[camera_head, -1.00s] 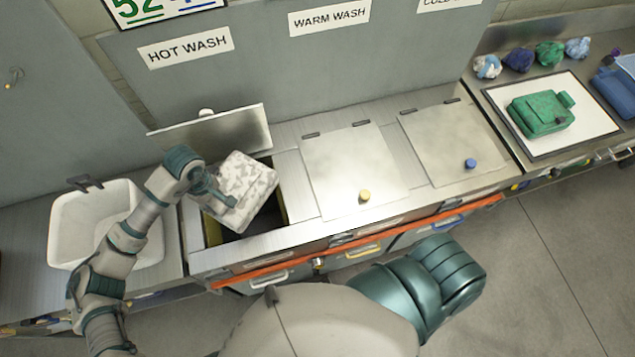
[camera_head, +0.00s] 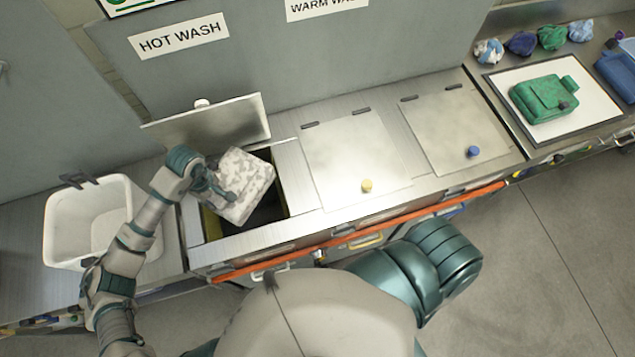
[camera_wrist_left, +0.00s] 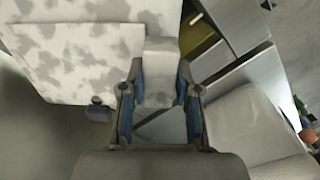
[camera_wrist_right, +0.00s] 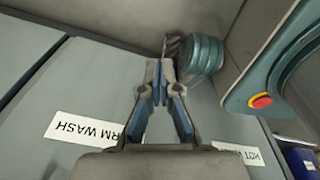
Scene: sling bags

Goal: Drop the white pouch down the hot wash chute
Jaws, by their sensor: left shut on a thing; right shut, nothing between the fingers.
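The white pouch (camera_head: 246,180), mottled with grey, is over the open hot wash chute (camera_head: 268,212). My left gripper (camera_head: 212,186) is shut on its left side. In the left wrist view the fingers (camera_wrist_left: 160,92) close around a pale tab of the pouch (camera_wrist_left: 80,55). The chute's metal lid (camera_head: 215,125) stands raised behind the opening, below the HOT WASH sign (camera_head: 178,36). The dark opening shows to the right of and below the pouch. My right gripper (camera_wrist_right: 160,82) is shut and empty in the right wrist view; it is not visible in the head view.
Two closed lids, with a yellow knob (camera_head: 367,186) and a blue knob (camera_head: 473,152), lie to the right. A white basin (camera_head: 62,240) stands at the left. A green bag (camera_head: 543,98) lies on a white board at the far right, with several cloth bundles behind.

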